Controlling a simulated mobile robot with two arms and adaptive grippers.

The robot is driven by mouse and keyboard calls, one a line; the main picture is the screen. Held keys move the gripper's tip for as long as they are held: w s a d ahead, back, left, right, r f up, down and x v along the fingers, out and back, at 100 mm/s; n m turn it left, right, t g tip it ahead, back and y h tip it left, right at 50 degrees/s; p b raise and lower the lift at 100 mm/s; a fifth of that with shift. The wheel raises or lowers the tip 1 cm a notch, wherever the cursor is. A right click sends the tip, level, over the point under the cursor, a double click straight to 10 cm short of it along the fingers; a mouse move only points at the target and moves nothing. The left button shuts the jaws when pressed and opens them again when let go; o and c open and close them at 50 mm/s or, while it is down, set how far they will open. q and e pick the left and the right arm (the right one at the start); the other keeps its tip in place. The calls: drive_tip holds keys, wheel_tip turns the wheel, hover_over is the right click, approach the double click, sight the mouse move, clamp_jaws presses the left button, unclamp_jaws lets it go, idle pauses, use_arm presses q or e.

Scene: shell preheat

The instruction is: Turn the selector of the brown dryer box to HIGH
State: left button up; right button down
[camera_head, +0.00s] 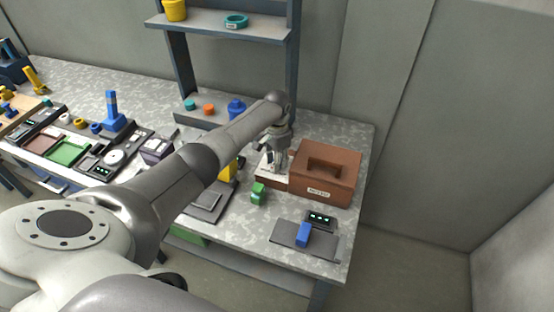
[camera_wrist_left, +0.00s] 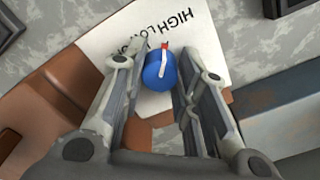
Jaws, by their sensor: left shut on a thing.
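The brown dryer box (camera_head: 338,187) stands at the right of the table, with a handle recess on top and a label on its front. Its white selector plate (camera_head: 265,164) is at its left side, partly hidden by my left gripper (camera_head: 275,155). In the left wrist view, the plate (camera_wrist_left: 212,52) bears the words HIGH and LOW and a partly covered third word. The blue selector knob (camera_wrist_left: 158,74) has a white pointer with a red tip, angled up toward the words; which word it marks is unclear. My left gripper (camera_wrist_left: 166,62) is shut on the knob.
A blue block (camera_head: 303,234) stands on a grey pad by a small display (camera_head: 320,220) near the front edge. A shelf (camera_head: 215,25) rises behind; the left table is crowded.

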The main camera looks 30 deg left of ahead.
use_arm(q)
drive_tip(key=shift+m, duration=0.5)
drive_tip(key=shift+w, duration=0.1)
drive_tip(key=o, duration=1.1)
drive_tip(key=shift+c, duration=0.2)
wheel_tip(320, 180, up, 12)
idle(0.3)
